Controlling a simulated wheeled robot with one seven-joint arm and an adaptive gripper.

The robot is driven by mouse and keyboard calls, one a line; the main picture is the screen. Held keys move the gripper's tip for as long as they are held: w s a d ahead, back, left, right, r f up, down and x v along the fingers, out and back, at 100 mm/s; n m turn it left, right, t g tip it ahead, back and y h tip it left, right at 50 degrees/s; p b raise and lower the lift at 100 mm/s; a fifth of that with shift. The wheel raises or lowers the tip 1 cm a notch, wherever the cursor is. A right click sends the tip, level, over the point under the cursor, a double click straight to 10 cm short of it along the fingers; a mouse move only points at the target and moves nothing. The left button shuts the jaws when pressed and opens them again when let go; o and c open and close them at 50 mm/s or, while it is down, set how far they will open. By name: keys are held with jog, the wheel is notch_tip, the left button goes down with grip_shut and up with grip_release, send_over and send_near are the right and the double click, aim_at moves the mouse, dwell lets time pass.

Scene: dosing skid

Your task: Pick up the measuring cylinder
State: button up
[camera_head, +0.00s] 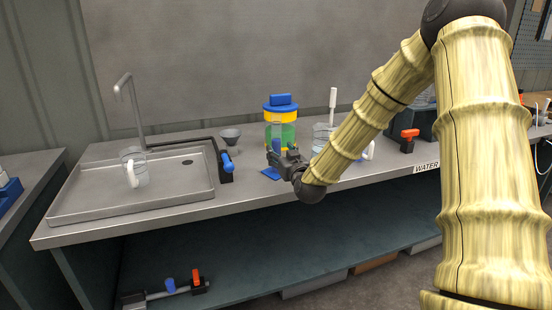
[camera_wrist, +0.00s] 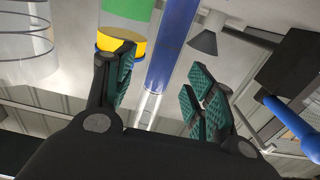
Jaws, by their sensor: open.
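The measuring cylinder shows in the wrist view as a tall blue column (camera_wrist: 172,45) with a clear tube section at its lower end in the picture. It lies between the two spread fingers of my gripper (camera_wrist: 162,85), with visible gaps on both sides. In the head view my gripper (camera_head: 284,158) is low over the bench and hides most of the cylinder. Its blue foot (camera_head: 270,173) shows on the bench just below the gripper. My gripper is open and empty. I cannot tell exactly how deep the cylinder sits between the fingers.
A green bottle with a yellow and blue cap (camera_head: 281,113) stands close behind my gripper. A clear beaker (camera_head: 322,137) is to its right. A funnel (camera_head: 230,136), a blue-handled valve (camera_head: 227,163) and a sink (camera_head: 100,205) with a jug (camera_head: 137,168) are to the left.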

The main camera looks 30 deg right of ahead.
aim_at(278, 150)
jog(key=shift+x, duration=2.1)
grip_shut()
